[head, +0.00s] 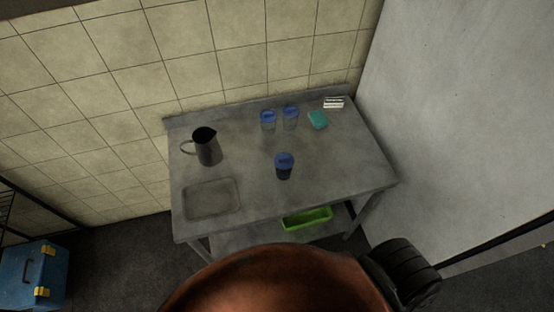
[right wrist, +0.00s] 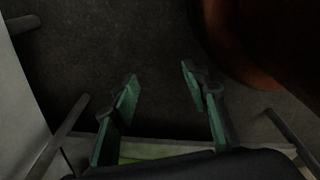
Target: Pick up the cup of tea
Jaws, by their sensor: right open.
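A dark-bodied cup with a blue lid (head: 284,167) stands upright near the middle of the grey metal table (head: 240,160) in the head view. Its dark lower part may be the tea. Two clear cups with blue lids, a left one (head: 268,121) and a right one (head: 290,117), stand behind it near the back edge. My right gripper (right wrist: 158,85) is open and empty in the right wrist view, over dark floor, with no cup between its fingers. Neither gripper shows in the head view.
A dark pitcher (head: 207,147) and a shallow tray (head: 212,199) are on the table's left. A teal item (head: 318,120) and a white item (head: 334,102) lie at the back right. A green bin (head: 307,218) sits on the lower shelf. A blue toolbox (head: 34,275) is on the floor.

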